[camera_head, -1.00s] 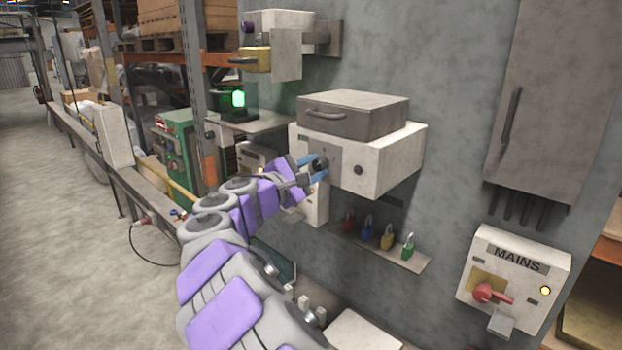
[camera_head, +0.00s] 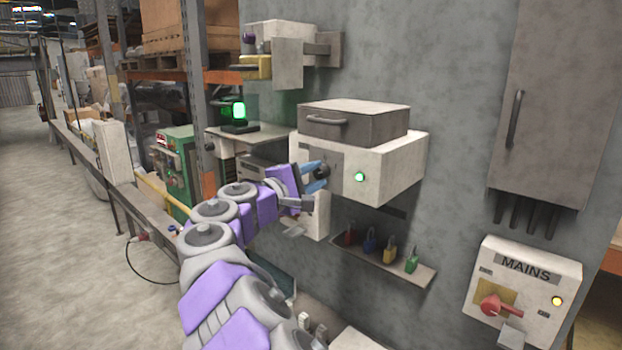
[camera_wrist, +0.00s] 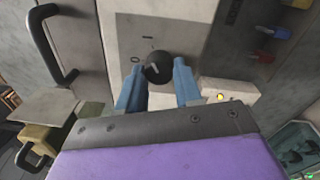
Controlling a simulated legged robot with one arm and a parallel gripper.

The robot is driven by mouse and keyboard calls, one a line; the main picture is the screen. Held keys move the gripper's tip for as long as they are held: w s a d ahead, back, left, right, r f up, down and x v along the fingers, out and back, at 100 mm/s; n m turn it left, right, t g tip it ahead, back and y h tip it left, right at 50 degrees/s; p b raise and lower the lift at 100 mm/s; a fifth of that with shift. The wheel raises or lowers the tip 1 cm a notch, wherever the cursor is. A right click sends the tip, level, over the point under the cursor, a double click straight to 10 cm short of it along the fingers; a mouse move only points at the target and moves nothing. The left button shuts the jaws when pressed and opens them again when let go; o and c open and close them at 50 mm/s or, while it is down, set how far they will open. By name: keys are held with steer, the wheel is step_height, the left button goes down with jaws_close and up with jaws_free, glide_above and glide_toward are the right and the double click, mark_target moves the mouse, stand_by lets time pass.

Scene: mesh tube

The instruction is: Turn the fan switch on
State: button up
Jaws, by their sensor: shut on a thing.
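The fan switch is a round black knob (camera_wrist: 158,68) on the front of a white box (camera_head: 392,160), with marks "I" and "O" beside it in the wrist view. My gripper (camera_head: 316,174) is at the box front, its blue fingers shut on the knob. In the wrist view the fingers (camera_wrist: 158,84) stand on either side of the knob. A small lamp (camera_head: 360,177) to the right of the knob glows green. The knob is partly hidden by my fingers in the head view.
A grey lidded case (camera_head: 352,122) sits on top of the box. Below is a shelf (camera_head: 420,275) with several coloured padlocks. A MAINS box (camera_head: 535,275) with a red handle is at the right. A grey cabinet (camera_head: 550,110) hangs above it.

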steer(key=o, duration=1)
steer(key=shift+d, duration=0.1)
steer(key=shift+o, duration=0.2)
steer(key=p+v, duration=0.1)
steer(key=v, duration=1.6)
steer(key=shift+a, duration=0.25)
